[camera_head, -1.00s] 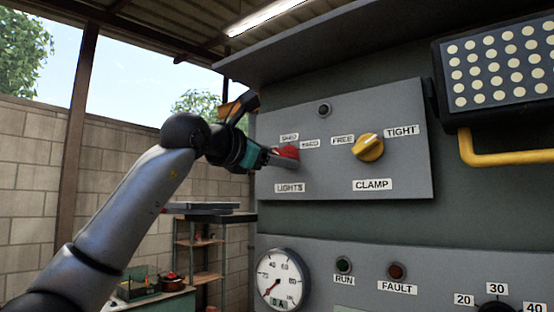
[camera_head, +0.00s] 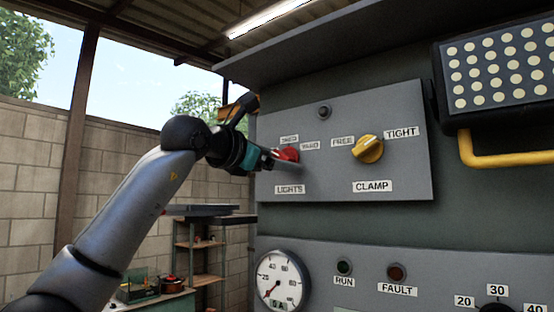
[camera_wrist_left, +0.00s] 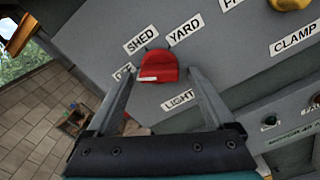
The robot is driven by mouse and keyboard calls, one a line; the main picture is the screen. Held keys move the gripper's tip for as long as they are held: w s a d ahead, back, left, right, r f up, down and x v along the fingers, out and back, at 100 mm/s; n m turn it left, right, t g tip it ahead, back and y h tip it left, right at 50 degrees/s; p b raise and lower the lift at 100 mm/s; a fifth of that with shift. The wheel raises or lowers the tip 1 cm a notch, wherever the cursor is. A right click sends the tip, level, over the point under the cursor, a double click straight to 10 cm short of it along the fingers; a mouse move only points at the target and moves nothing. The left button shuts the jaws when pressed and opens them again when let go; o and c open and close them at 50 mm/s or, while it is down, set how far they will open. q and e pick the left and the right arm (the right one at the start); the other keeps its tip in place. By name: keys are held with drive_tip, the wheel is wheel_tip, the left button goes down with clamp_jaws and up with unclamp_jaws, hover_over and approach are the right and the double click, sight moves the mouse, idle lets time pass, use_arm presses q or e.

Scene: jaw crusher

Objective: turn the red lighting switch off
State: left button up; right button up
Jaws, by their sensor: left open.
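The red lighting switch (camera_head: 290,153) is a knob on the grey panel, above the LIGHTS label (camera_head: 289,189). My left gripper (camera_head: 279,160) is at the switch in the head view, partly covering it. In the left wrist view the red knob (camera_wrist_left: 158,66) sits between the two spread fingertips of my left gripper (camera_wrist_left: 161,72), with gaps visible on both sides. SHED and YARD labels are above the knob; an OFF label is partly hidden by the left finger. I cannot tell which label the knob points to. My right gripper is not in view.
A yellow CLAMP knob (camera_head: 367,149) sits to the right on the same panel. Below are a round gauge (camera_head: 282,281) and RUN and FAULT lamps. A yellow bar (camera_head: 500,158) juts out at the right. Shelves (camera_head: 197,250) stand behind my arm.

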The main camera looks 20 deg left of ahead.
use_arm(q)
drive_tip(key=b+v, duration=0.4)
drive_tip(key=v, duration=1.1)
drive_tip(key=shift+s, duration=0.15)
